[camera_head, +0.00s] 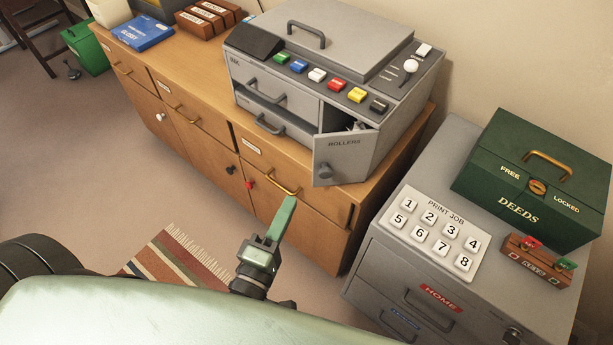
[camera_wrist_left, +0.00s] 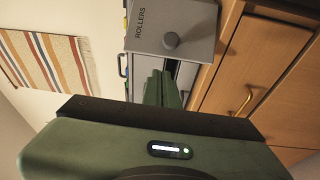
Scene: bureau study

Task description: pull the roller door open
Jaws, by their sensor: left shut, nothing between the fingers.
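The roller door (camera_head: 338,163) is a grey panel marked ROLLERS with a round knob (camera_head: 324,171), at the front right of the grey printing machine (camera_head: 350,45). It stands partly open, swung out from its right edge, with a dark gap above and behind it. In the left wrist view the door (camera_wrist_left: 192,18) and its knob (camera_wrist_left: 171,40) show just beyond my fingers. My left gripper (camera_head: 289,202) is shut and empty, below and left of the door in the head view, apart from the knob. Its green fingers (camera_wrist_left: 160,88) are together. My right gripper is not in view.
The machine stands on a wooden sideboard (camera_head: 203,117) with brass handles. A grey cabinet (camera_head: 385,255) on the right bears a number keypad (camera_head: 435,230), a green deeds box (camera_head: 540,180) and a small red-brown box (camera_head: 536,262). A striped rug (camera_head: 180,258) lies on the floor.

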